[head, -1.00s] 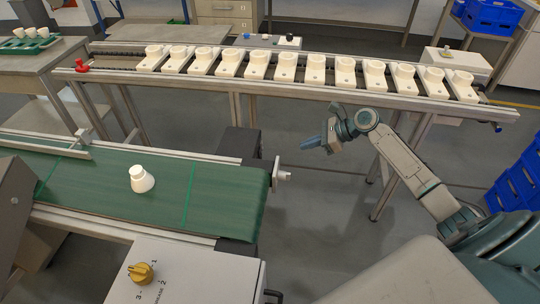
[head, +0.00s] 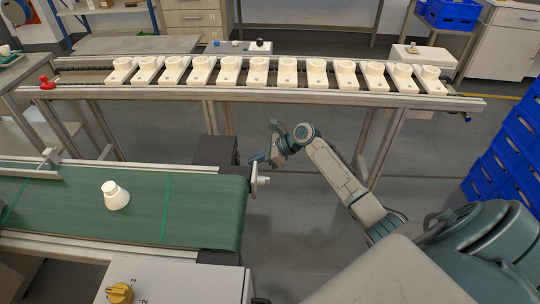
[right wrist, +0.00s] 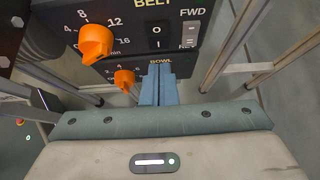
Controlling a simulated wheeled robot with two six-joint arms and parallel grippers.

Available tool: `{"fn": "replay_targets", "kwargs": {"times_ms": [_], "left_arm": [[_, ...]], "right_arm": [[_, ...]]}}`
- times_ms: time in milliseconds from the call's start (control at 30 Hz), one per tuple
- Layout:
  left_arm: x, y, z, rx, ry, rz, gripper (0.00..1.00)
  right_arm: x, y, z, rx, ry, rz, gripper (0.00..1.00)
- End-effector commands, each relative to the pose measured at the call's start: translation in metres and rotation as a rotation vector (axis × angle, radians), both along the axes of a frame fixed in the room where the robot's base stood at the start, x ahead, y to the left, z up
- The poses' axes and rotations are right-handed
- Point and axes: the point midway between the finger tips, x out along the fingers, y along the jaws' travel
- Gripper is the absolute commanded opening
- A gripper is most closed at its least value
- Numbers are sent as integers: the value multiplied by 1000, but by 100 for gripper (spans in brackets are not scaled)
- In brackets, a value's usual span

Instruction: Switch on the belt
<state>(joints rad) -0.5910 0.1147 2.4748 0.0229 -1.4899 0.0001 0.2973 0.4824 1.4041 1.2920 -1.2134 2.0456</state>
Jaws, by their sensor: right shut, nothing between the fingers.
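The dark control panel (right wrist: 125,25) fills the top of the right wrist view and is marked BELT. It has an orange dial (right wrist: 96,43), a black rocker switch (right wrist: 157,36) marked O and I, and a grey FWD/REV switch (right wrist: 190,33). My right gripper (right wrist: 160,72) is shut and empty. Its blue fingertips appear just below the rocker, by the BOWL label; contact cannot be told. In the head view my right gripper (head: 256,161) is by the end of the green belt (head: 80,210), near a dark box (head: 215,151). My left gripper is out of view.
A white bulb-like piece (head: 116,196) stands on the belt. A rail conveyor (head: 240,92) with several white holders runs across behind. A second orange dial (right wrist: 124,79) is close left of my fingers. A yellow knob (head: 120,293) is on the front box. Blue crates (head: 505,155) stand at right.

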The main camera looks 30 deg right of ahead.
Motion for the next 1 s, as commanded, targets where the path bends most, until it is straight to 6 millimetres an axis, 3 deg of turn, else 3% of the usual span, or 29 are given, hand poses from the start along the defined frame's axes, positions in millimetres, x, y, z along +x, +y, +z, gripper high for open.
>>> {"fn": "replay_targets", "kwargs": {"times_ms": [233,1000], "left_arm": [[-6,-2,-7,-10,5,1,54],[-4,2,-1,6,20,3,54]], "right_arm": [[15,20,-2,0,0,0,0],[18,24,-3,26,-19,2,0]]}}
